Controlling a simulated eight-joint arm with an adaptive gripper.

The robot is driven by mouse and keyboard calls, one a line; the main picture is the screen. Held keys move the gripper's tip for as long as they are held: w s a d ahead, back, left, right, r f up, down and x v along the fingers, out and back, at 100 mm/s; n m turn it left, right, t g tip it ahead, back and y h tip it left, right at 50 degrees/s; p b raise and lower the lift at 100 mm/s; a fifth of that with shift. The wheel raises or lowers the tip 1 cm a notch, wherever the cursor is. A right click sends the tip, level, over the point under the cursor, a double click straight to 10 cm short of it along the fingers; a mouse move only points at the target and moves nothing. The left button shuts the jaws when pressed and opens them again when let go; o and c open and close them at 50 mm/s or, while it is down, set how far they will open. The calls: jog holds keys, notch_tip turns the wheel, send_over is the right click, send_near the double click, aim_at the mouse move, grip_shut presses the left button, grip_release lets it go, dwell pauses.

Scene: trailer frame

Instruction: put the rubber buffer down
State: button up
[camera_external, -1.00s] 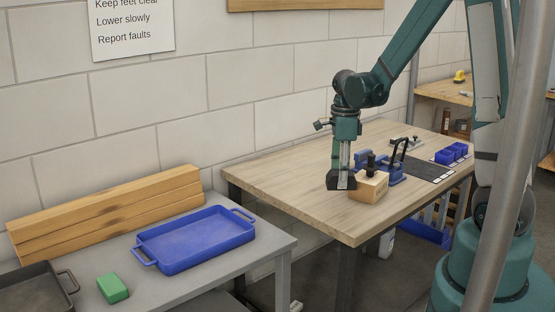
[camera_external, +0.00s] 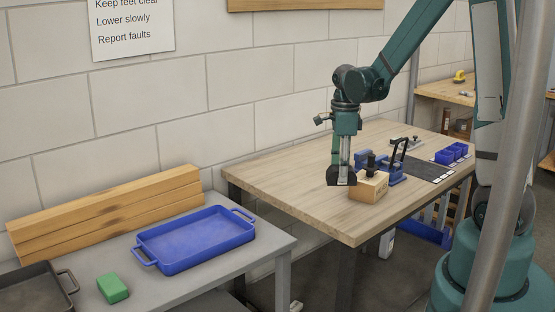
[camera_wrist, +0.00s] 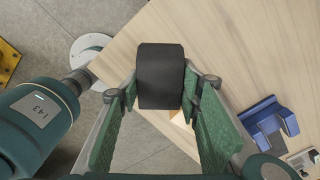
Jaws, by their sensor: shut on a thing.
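The rubber buffer (camera_wrist: 160,78) is a black, rounded block between my gripper's green fingers in the wrist view. In the external view the rubber buffer (camera_external: 341,176) shows as a dark shape at the lower end of my gripper (camera_external: 342,165), low over the wooden workbench (camera_external: 290,185). My gripper (camera_wrist: 160,92) is shut on it from both sides. The buffer is just left of a light wooden block (camera_external: 366,190). I cannot tell whether its underside touches the bench top.
A blue vise-like fixture (camera_external: 392,172) with a black handle stands behind the block. Blue bins (camera_external: 452,153) sit further right beside a dark mat (camera_external: 428,168). The bench's left part is clear. A blue tray (camera_external: 195,240) and a green block (camera_external: 112,288) lie on the grey table.

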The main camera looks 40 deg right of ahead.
jog(key=w+n, duration=0.8)
jog(key=w, duration=0.4)
jog(key=shift+r, duration=0.15)
jog(key=shift+f+b, duration=0.3)
jog(key=shift+f, duration=2.65)
jog(key=shift+f, duration=2.05)
jog(key=shift+f, duration=0.2)
jog(key=o, duration=1)
jog(key=shift+r, duration=0.2)
